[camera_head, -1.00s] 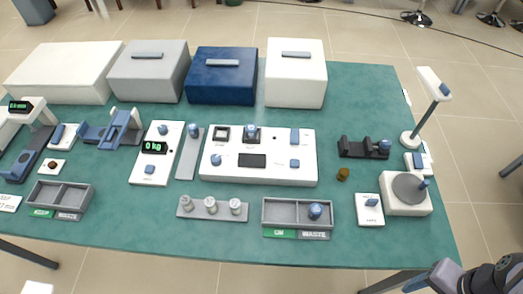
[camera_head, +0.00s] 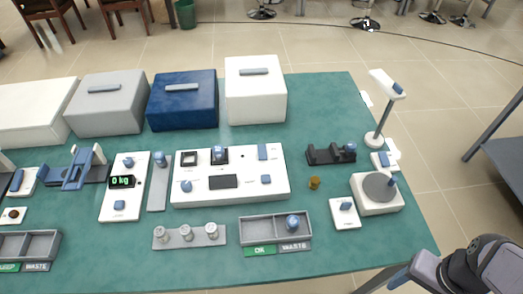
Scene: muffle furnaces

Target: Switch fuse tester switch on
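A wide white panel (camera_head: 246,193) lies in the middle of the green table; it looks like the fuse tester, though no label is readable. It has a dark blank display (camera_head: 222,182), a dark-framed socket, a dark holder with a blue piece (camera_head: 219,153), a blue knob (camera_head: 186,186), an upright blue rectangular part (camera_head: 262,151) and a small blue switch-like part (camera_head: 266,179). Which is the switch is not certain. My arm enters at the bottom right, and my gripper (camera_head: 400,279) shows only partly there, well away from the panel. Its opening is unclear.
A scale (camera_head: 120,204) reads 0 kg, left of the panel. A weight rack (camera_head: 203,240) and divided tray (camera_head: 246,232) stand in front. A black holder (camera_head: 327,156), round-plate device (camera_head: 376,206) and lamp (camera_head: 374,140) stand right. Furnace-like boxes (camera_head: 181,103) line the back.

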